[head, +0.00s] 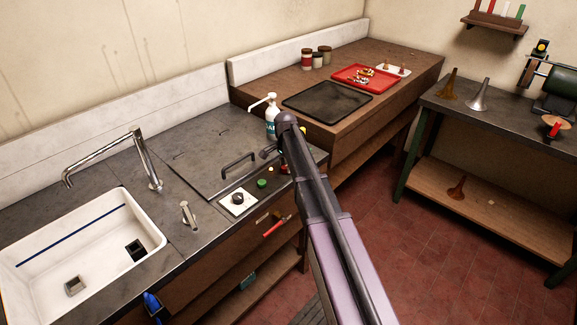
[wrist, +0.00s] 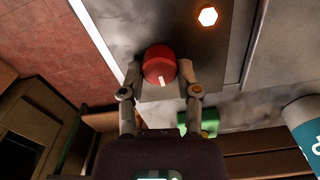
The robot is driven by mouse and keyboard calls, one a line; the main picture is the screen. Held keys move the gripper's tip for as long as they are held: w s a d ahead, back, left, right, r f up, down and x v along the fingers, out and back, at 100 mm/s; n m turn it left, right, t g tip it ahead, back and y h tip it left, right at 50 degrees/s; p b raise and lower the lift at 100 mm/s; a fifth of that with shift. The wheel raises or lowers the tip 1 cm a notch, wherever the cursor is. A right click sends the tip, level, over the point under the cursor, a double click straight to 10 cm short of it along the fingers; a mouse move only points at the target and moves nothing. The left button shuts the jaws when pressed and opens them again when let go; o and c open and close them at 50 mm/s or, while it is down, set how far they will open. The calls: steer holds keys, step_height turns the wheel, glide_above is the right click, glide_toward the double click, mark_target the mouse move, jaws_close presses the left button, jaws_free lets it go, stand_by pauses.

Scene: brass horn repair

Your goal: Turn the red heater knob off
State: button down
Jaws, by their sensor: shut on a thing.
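The red heater knob (wrist: 158,62) sits between the two fingers of my gripper (wrist: 160,74) in the wrist view. The fingers are closed on its sides. A short white mark on the knob points toward the bottom of that view, slightly right. In the head view only a sliver of the red knob (head: 285,170) shows beside my arm, and the fingers are mostly hidden. A small bright amber-white lamp (wrist: 208,16) glows near the knob; it also shows in the head view (head: 271,169).
A green button (head: 262,183) and a black dial (head: 238,198) are left of the knob. A lid (head: 205,160) with a dark handle lies behind. A white pump bottle (head: 271,118) stands close to my arm. A sink (head: 150,232) is at the left.

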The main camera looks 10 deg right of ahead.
steer(key=shift+s+a+n, duration=0.1)
steer(key=shift+a+n, duration=0.15)
steer(key=shift+n, duration=0.05)
steer(key=shift+a+n, duration=0.1)
steer(key=shift+n, duration=1.4)
steer(key=shift+c, duration=1.7)
jaws_free()
